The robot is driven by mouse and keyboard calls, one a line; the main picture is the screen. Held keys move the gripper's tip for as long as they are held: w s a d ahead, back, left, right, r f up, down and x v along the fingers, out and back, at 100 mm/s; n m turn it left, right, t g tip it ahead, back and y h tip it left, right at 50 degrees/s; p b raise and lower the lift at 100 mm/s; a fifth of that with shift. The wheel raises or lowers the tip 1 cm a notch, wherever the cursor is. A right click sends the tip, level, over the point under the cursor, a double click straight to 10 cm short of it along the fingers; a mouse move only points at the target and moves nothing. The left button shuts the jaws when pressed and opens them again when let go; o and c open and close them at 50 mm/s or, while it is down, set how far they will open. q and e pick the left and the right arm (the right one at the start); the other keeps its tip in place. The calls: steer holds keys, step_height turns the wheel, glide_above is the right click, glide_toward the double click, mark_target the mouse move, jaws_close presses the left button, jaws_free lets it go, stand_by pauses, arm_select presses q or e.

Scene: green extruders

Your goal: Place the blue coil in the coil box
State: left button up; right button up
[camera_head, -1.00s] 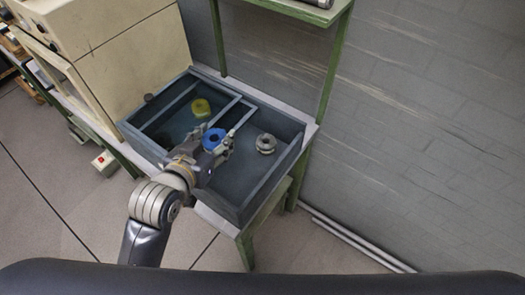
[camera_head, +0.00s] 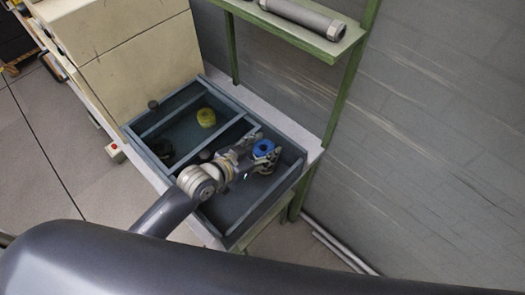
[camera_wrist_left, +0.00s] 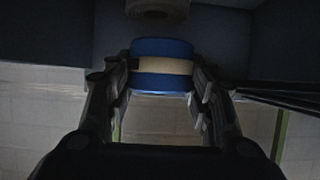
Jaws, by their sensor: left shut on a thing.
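The blue coil (camera_head: 263,148) is between the fingers of my left gripper (camera_head: 262,157), which is shut on it above the right compartment of the coil box (camera_head: 238,232). In the left wrist view the blue coil (camera_wrist_left: 162,48), with a pale band around it, sits between both fingers (camera_wrist_left: 162,82). A pale grey coil (camera_wrist_left: 157,9) lies just beyond it there. In the head view that grey coil is mostly hidden by the blue coil and the gripper. A yellow coil (camera_head: 206,117) lies in the left part of the box. My right gripper is not in view.
The box has several compartments with thin dividers (camera_head: 174,111). A dark coil (camera_head: 160,148) lies in its left part. A green-framed shelf (camera_head: 320,45) with a metal cylinder (camera_head: 303,16) stands above and behind. Beige cabinets (camera_head: 125,45) stand at the left.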

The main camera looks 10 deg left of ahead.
arm_select(q)
steer(key=shift+f, duration=1.3)
steer(key=o, duration=0.8)
steer(key=shift+o, duration=0.2)
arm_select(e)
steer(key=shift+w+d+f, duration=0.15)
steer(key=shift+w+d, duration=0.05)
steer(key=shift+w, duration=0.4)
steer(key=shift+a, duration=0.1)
